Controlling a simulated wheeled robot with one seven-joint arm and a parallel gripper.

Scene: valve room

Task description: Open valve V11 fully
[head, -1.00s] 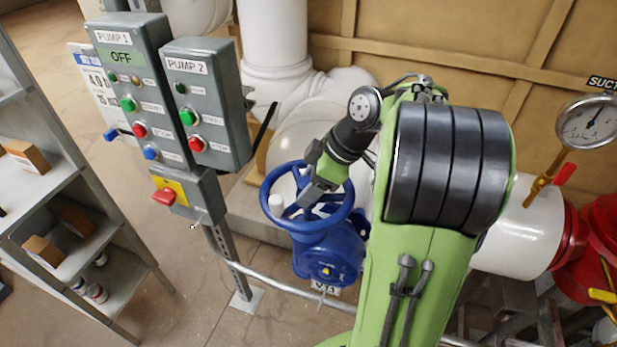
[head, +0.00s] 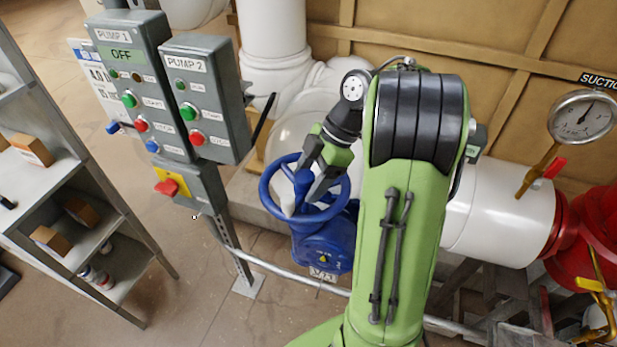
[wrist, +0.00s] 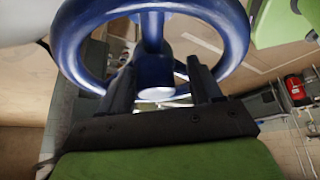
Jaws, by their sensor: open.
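The blue handwheel (head: 264,192) of a blue valve stands left of my arm in the head view. A tag (head: 322,273) below its body (head: 325,250) seems to read V11, but it is small. My gripper (head: 300,198) reaches over the wheel's right side with its fingers inside the ring. In the wrist view the wheel rim (wrist: 68,40) arches across the top. My open gripper's (wrist: 160,80) dark fingers stand on either side of the blue spoke and hub, with a visible gap between them. I cannot tell whether either finger touches. My gripper partly hides the wheel's right side.
The PUMP 1 box (head: 130,75), showing OFF, and PUMP 2 box (head: 203,95) stand left of the valve. A shelf (head: 75,250) is at far left. A metal rail (head: 275,268) runs below. White pipe (head: 505,210) and a suction gauge (head: 582,117) are right.

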